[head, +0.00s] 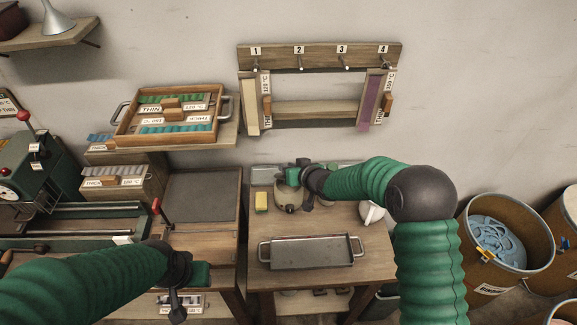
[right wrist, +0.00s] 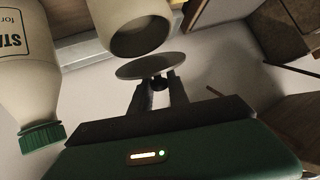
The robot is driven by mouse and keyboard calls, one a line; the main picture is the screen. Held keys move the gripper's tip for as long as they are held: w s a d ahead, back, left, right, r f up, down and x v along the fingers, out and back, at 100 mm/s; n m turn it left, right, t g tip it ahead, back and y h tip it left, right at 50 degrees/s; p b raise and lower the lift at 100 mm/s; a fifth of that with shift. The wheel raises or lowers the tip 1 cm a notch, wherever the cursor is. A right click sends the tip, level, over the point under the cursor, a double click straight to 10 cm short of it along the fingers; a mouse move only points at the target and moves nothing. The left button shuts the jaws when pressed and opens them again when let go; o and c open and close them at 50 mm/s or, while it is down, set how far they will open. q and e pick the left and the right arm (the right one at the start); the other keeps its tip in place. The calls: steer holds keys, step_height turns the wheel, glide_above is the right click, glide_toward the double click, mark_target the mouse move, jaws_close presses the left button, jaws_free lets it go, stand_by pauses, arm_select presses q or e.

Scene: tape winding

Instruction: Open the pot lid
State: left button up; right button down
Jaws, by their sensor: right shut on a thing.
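The lid (right wrist: 150,66) is a flat grey disc with a small dark knob (right wrist: 158,84). In the right wrist view my right gripper (right wrist: 158,88) is shut on the knob. The pale pot (right wrist: 140,30) shows its dark open mouth, with the lid apart from it. In the head view my right gripper (head: 296,176) is over the pale pot (head: 284,193) at the back of the right table; the arm hides part of this spot. My left gripper (head: 177,298) is at the lower left, away from the pot; its fingers are unclear.
A yellow sponge (head: 261,201) lies left of the pot. A metal tray (head: 312,262) lies in front, and a white vessel (head: 372,212) stands to the right. A labelled bottle (right wrist: 30,70) with a green cap is close in the right wrist view. Barrels (head: 508,246) stand at the right.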

steer(key=shift+w+r, duration=0.1)
steer(key=shift+r, duration=0.05)
steer(key=c, duration=1.6)
jaws_free()
steer(key=shift+o, duration=1.4)
steer(key=p+v, duration=0.1)
steer(key=v, duration=1.5)
steer(key=shift+s+d, duration=0.2)
steer(key=shift+s, duration=0.1)
